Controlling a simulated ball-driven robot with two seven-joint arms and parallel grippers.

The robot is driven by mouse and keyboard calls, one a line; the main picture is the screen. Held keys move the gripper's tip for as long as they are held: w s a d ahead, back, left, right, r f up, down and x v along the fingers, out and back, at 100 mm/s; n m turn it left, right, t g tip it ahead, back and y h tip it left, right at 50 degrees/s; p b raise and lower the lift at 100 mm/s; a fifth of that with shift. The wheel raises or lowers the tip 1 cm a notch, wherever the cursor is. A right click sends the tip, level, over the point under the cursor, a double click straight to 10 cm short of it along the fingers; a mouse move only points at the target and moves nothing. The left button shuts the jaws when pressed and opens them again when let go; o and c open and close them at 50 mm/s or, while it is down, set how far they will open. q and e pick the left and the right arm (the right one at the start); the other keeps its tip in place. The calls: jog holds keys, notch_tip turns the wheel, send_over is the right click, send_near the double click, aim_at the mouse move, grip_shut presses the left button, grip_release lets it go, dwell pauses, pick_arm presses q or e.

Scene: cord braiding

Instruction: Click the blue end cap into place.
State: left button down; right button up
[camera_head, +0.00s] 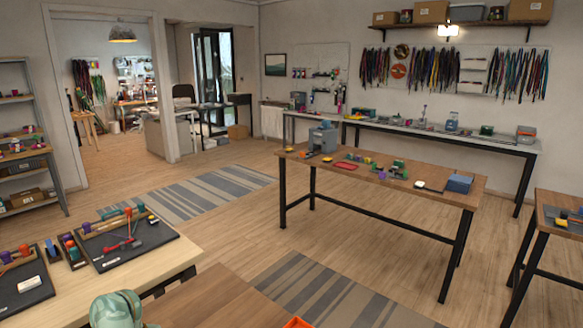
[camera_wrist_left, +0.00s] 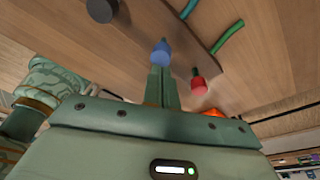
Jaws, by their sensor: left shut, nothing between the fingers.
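In the left wrist view, the blue end cap (camera_wrist_left: 161,54) shows just beyond the tips of my left gripper (camera_wrist_left: 158,70). The fingers are shut with nothing between them. They overlap the cap's lower edge in the picture; I cannot tell whether they touch it. The cap's narrow end points away from the gripper, and I cannot tell whether it is fully seated. A red cap (camera_wrist_left: 198,84) is to its right. My right gripper is in neither view.
A dark round piece (camera_wrist_left: 101,10) is near the wrist view's top edge. An orange object (camera_head: 297,322) shows at the bottom of the head view. A table with dark trays (camera_head: 113,262) stands left; a long workbench (camera_head: 340,176) stands beyond. Open floor lies between them.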

pick_arm(q)
jog(key=shift+f+b, duration=0.85)
jog(key=shift+f, duration=0.2)
jog(key=shift+s, duration=0.1)
jog(key=shift+d+r, duration=0.1)
jog(key=shift+r, duration=0.05)
notch_tip(320, 180, up, 8)
jog(key=p, duration=0.7)
jog(key=shift+f, duration=0.2)
